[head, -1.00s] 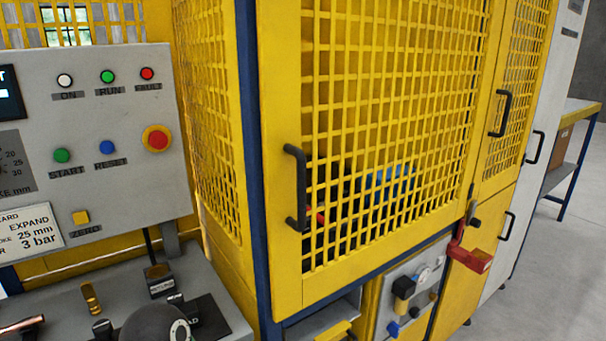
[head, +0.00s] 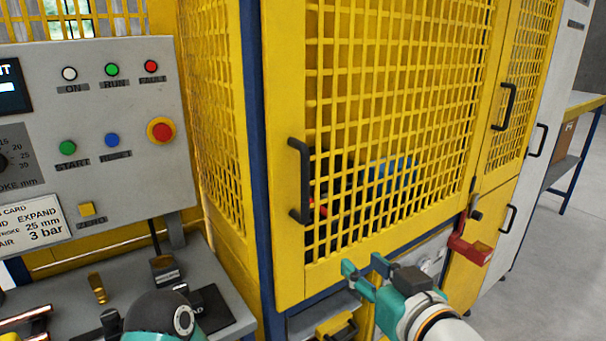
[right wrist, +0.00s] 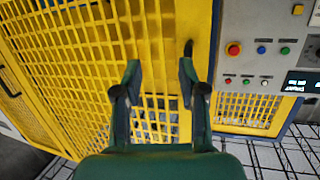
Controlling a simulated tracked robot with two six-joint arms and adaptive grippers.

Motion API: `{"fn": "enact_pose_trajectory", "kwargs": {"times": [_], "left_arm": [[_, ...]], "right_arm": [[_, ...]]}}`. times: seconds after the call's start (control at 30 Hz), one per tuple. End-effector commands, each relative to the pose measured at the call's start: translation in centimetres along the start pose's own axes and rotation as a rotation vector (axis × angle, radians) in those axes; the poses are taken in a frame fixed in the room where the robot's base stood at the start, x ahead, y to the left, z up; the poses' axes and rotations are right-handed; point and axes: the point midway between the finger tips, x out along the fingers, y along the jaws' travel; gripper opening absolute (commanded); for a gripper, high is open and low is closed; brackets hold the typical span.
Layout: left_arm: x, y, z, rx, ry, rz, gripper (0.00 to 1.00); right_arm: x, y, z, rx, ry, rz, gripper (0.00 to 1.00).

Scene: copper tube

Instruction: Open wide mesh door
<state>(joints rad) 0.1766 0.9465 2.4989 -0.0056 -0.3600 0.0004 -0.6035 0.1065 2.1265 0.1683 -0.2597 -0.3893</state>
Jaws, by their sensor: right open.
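The wide mesh door (head: 390,120) is a yellow frame with yellow mesh, and it looks closed in the cabinet front. Its black bar handle (head: 300,180) is upright on the left stile. My right gripper (head: 365,267) is teal, open and empty, below and right of the handle, in front of the door's lower edge. In the right wrist view, the open fingers (right wrist: 160,76) point at the mesh door (right wrist: 90,60), and the dark handle (right wrist: 188,48) shows beyond the right finger, partly hidden by it. They look apart.
A grey control panel (head: 105,110) with coloured buttons stands left, above a bench (head: 205,270) holding small parts. A red bracket (head: 470,247) sticks out at the door's lower right. A narrower mesh door (head: 520,95) is further right. Open floor (head: 560,270) lies at right.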

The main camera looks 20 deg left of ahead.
Motion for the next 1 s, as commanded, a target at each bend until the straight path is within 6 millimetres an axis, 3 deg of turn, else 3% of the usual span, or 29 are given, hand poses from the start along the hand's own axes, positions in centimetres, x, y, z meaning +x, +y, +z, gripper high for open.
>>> {"fn": "enact_pose_trajectory", "kwargs": {"times": [0.03, 0.1, 0.2, 0.33, 0.57, 1.0], "left_arm": [[-0.1, 0.0, 0.0, 0.000, 0.000, 0.000, 0.76], [-0.1, 0.0, 0.0, 0.000, 0.000, 0.000, 0.76], [-0.1, 0.1, 0.0, 0.000, 0.000, 0.000, 0.76], [-0.2, 0.1, 0.0, 0.000, 0.000, 0.000, 0.76], [-0.6, 0.2, 0.0, 0.000, 0.000, 0.000, 0.76], [-3.0, 1.1, 0.0, 0.000, 0.000, 0.000, 0.76]], "right_arm": [[-1.6, -1.6, -3.5, -0.022, 0.071, -0.025, 0.41], [-3.2, -2.9, -6.5, -0.044, 0.133, -0.048, 0.41], [-4.6, -4.0, -8.9, -0.059, 0.187, -0.066, 0.41], [-4.6, -4.4, -9.9, -0.066, 0.206, -0.073, 0.41], [-1.2, -4.6, -10.6, -0.065, 0.202, -0.071, 0.41], [7.8, -5.2, -12.6, -0.065, 0.202, -0.070, 0.41]]}}
